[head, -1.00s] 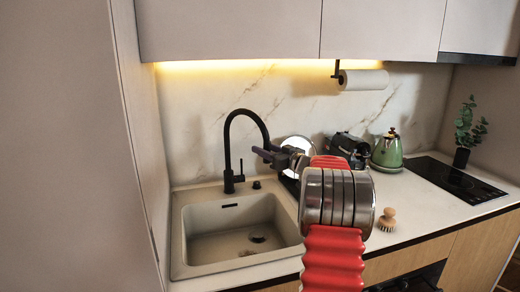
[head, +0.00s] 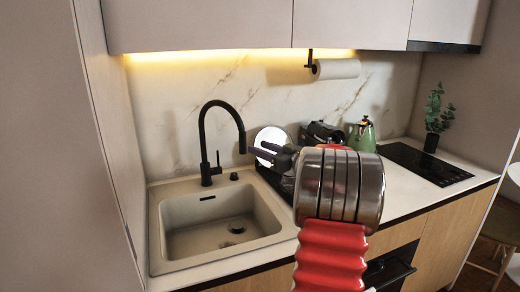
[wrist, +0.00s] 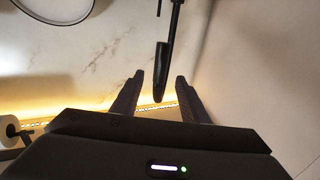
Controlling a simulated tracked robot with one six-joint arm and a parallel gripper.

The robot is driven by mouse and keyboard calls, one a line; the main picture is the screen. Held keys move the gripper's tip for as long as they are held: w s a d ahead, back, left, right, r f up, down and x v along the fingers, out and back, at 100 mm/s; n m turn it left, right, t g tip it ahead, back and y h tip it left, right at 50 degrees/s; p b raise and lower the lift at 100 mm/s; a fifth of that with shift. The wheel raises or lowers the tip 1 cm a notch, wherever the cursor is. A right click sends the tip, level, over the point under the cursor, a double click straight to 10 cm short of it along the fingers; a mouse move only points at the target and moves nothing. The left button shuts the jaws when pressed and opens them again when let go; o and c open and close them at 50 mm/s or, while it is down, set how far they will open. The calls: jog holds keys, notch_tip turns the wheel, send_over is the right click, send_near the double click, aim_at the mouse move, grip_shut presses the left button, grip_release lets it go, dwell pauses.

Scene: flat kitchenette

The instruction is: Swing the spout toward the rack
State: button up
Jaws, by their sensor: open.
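The black tap (head: 206,140) stands upright behind the sink, its arched spout ending in a downward tip (head: 242,140) over the right part of the basin. My gripper (head: 252,151) is open at the height of the spout tip, close to its right side in the head view. In the wrist view the spout end (wrist: 163,60) shows between my two open fingers (wrist: 160,77), with a gap on each side. I cannot tell how deep it sits between them. The dark rack (head: 286,183) is right of the sink, partly hidden by my arm, with a round white plate (head: 268,141).
The sink basin (head: 195,215) is empty. A dark appliance (head: 322,133), a green kettle (head: 362,134), a black hob (head: 425,163) and a potted plant (head: 436,108) stand to the right. A paper towel roll (head: 337,69) hangs under the cupboards. A tall panel (head: 105,150) borders the left.

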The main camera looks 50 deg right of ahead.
aim_at(244, 137)
jog(key=shift+c, duration=0.5)
